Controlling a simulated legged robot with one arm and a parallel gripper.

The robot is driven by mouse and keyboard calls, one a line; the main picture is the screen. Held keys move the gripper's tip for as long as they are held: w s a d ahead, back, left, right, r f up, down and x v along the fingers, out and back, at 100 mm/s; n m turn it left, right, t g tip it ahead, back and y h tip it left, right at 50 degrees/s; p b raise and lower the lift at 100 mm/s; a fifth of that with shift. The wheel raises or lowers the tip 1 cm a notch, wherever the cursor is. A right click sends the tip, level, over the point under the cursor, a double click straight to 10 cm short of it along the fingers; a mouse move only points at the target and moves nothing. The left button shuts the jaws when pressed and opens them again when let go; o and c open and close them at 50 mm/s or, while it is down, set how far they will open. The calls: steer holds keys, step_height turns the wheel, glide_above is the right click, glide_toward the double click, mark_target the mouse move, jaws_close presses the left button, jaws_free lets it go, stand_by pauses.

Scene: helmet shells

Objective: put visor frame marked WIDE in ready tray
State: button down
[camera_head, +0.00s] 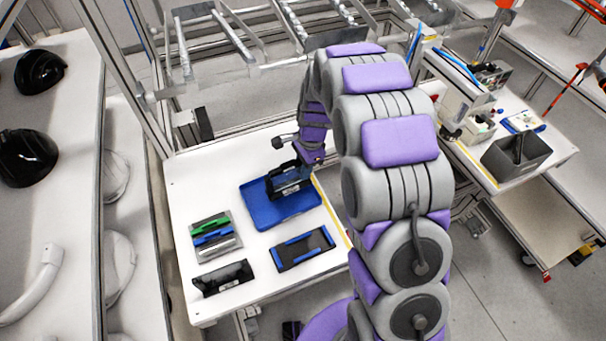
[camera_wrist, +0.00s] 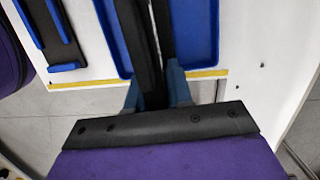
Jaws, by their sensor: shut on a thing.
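My gripper (camera_head: 303,163) is shut on a black visor frame (camera_head: 288,183). The frame is over the blue tray (camera_head: 313,216), its long side roughly level. I cannot tell whether it touches the tray floor. A small pale mark shows on it, but I cannot read it. In the wrist view my gripper's fingers (camera_wrist: 163,88) close on the dark frame (camera_wrist: 148,50), with blue tray walls (camera_wrist: 112,38) on both sides. A second black frame (camera_head: 222,278) with a white label lies at the table's front left; its label is too small to read.
A black holder with blue edges (camera_head: 302,248) lies just in front of the tray. A grey tray with green and blue pieces (camera_head: 214,236) is to the left. Metal rails (camera_head: 240,45) stand behind the white table (camera_head: 185,190). A yellow strip runs along its right edge.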

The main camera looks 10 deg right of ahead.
steer(key=shift+w+a+f, duration=0.1)
steer(key=shift+w+f, duration=0.05)
steer(key=shift+w, duration=0.2)
step_height(320, 180, down, 4)
steer(key=shift+r+b, duration=0.25)
steer(key=shift+b, duration=0.55)
steer(key=shift+r, duration=0.1)
steer(key=c, duration=1)
jaws_free()
